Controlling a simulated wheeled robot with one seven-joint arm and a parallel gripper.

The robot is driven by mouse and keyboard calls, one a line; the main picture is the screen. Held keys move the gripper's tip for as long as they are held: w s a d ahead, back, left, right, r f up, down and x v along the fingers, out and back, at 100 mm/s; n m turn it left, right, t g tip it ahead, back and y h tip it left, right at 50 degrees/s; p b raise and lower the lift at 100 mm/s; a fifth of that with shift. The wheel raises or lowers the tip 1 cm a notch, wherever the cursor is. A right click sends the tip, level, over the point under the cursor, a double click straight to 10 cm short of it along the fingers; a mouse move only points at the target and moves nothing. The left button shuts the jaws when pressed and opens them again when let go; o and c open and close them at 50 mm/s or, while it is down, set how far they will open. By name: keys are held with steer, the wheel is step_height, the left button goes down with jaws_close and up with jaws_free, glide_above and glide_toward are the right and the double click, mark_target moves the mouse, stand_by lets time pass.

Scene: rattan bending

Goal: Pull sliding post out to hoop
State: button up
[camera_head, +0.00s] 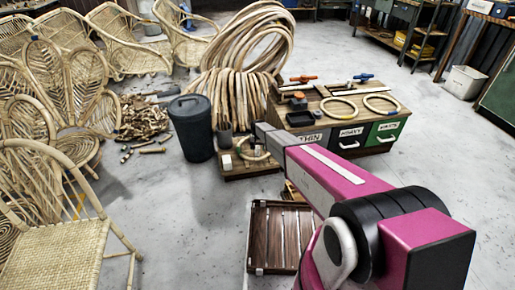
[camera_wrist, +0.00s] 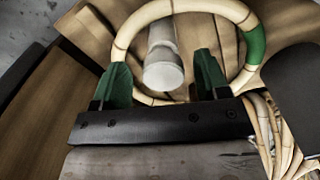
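In the wrist view, a pale rattan hoop (camera_wrist: 133,28) with a band of green tape lies on a wooden surface. A grey cylindrical post (camera_wrist: 163,68) with a wider rounded end sits inside the hoop's ring. My gripper (camera_wrist: 162,78) is open. Its two green fingers are apart, one on each side of the post's near end, with visible gaps. The fingers overlap the near part of the hoop in the picture; contact cannot be told. In the head view, a small hoop (camera_head: 252,155) shows at a low wooden stand (camera_head: 238,172), partly behind my arm. My fingertips are hidden there.
A drawer bench (camera_head: 373,144) carries two more rattan rings (camera_head: 338,107) and clamps. A dark bin (camera_head: 192,128) stands left of the low stand. A slatted crate (camera_head: 277,237) lies on the floor below my arm. Rattan chairs (camera_head: 60,190) fill the left.

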steer(key=shift+r, duration=0.1)
step_height(320, 180, up, 11)
steer(key=shift+f, duration=0.2)
stand_by(0.5)
steer(key=s+d+r, duration=0.8)
steer(key=s, duration=0.6)
steer(key=s+d+r, duration=0.8)
steer(key=s+d, duration=0.1)
steer(key=s, duration=0.4)
steer(key=s+d+r, duration=0.8)
steer(key=s, duration=0.6)
steer(key=shift+s+d, duration=0.3)
steer(key=shift+s, duration=0.05)
